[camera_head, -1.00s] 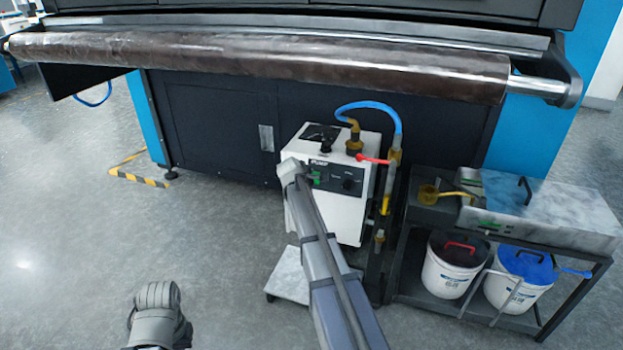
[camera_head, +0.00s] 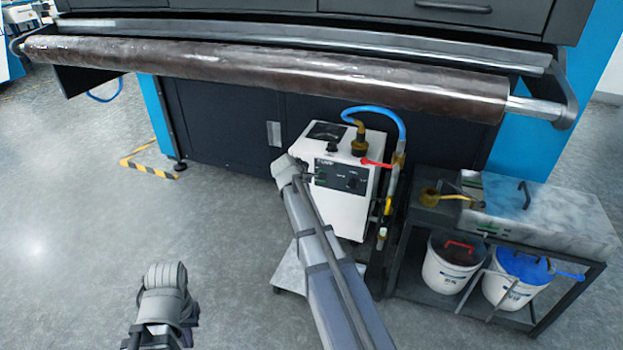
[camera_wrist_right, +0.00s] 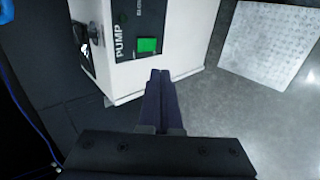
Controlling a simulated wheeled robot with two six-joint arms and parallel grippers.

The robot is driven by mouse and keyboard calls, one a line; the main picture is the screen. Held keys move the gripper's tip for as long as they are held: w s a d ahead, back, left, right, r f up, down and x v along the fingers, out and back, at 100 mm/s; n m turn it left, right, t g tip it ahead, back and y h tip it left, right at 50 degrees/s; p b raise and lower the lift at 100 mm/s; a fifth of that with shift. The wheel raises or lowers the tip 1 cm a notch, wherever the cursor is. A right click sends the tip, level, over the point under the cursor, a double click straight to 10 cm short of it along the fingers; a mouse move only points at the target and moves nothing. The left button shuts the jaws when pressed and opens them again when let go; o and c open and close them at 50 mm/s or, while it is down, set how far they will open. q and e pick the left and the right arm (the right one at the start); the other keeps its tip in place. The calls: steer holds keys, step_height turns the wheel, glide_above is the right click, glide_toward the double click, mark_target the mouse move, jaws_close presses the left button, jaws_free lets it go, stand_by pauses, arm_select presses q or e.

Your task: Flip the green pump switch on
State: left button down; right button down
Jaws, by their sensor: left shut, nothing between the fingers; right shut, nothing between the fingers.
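The white pump unit (camera_head: 345,210) stands on the floor before the big machine, with a dark front panel and PUMP label. My left gripper (camera_head: 165,285) is low at the left, away from the pump, shut and empty.
A blue hose (camera_head: 375,112) and a red-handled valve (camera_head: 376,163) are at the pump's top right. A dark cart (camera_head: 440,210) with a white bucket (camera_head: 447,270) and a blue-lidded bucket (camera_head: 515,280) stands right. A long brown roll (camera_head: 270,67) spans behind. Floor at left is clear.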

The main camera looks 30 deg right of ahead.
arm_select(q)
steer(key=shift+w+d+f, duration=0.1)
steer(key=shift+d+f, duration=0.25)
steer(key=shift+f, duration=0.2)
arm_select(e)
steer(key=shift+s+f, duration=0.15)
steer(key=shift+f, duration=0.4)
